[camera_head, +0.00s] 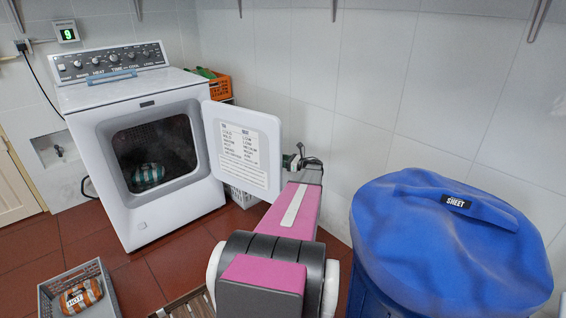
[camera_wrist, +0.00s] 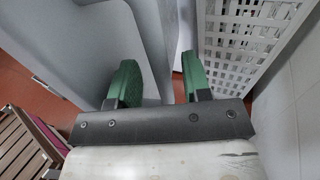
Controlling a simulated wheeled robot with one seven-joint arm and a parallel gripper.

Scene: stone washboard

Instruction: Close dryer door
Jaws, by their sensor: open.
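The white dryer (camera_head: 135,93) stands at the left in the head view. Its door (camera_head: 242,150) is swung open to the right, and its printed label faces outward. The round-cornered opening shows a dark drum (camera_head: 155,150) with a green and white striped bundle (camera_head: 148,175) inside. My gripper (camera_head: 291,160) is at the door's outer right edge. In the wrist view my gripper (camera_wrist: 157,78) is open, with two green fingers apart. A pale upright panel edge (camera_wrist: 152,45), apparently the door's, runs between the fingers. I cannot tell whether either finger touches it.
A white perforated basket (camera_wrist: 245,40) stands close to the right finger, by the wall. An orange crate (camera_head: 214,88) sits behind the door. A blue covered bin (camera_head: 440,245) fills the right. A grey crate (camera_head: 98,272) with an orange striped bundle (camera_head: 80,295) lies on the floor, front left.

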